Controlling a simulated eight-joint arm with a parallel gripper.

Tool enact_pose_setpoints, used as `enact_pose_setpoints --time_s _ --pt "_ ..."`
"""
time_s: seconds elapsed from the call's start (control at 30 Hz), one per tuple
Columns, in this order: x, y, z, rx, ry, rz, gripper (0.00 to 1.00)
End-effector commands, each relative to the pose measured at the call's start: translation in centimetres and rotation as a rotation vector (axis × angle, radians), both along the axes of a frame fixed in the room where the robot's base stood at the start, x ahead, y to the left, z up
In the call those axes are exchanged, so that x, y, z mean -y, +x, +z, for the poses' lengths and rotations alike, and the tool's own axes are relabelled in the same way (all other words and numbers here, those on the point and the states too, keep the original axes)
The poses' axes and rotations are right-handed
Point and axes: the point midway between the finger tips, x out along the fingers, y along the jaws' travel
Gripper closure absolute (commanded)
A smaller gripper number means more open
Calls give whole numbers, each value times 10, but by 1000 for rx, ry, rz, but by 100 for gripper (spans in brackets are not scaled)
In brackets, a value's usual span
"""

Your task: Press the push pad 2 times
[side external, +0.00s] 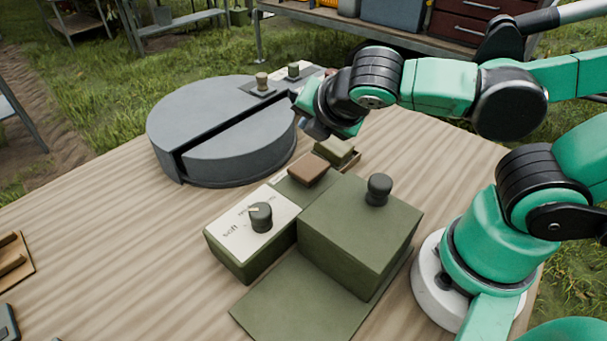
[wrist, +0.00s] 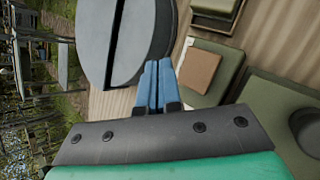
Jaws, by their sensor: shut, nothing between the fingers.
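A brown square pad (side external: 308,169), which looks like the push pad, sits on a low green block between the dial box and a green tray. It also shows in the wrist view (wrist: 199,70), to the right of my fingertips. My gripper (side external: 316,129) is above the table, behind the pad, and apart from it in the side view. In the wrist view its two blue fingers (wrist: 155,68) are together, with nothing between them. In the side view the arm's end partly hides the fingers.
A big grey slotted disc (side external: 215,120) stands behind, close to my gripper. A box with a dark knob (side external: 260,217) and a taller green box (side external: 355,228) with a black knob stand in front. Small knobs (side external: 262,84) sit beyond the disc. The table's left part is mostly clear.

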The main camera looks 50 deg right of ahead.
Motion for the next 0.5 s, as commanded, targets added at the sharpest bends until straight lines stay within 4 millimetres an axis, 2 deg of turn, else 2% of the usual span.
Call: enact_pose_setpoints --time_s 0.33,0.5 --pt "0 0 1 0 0 0 100" --pt "-1 1 18 0 0 0 100"
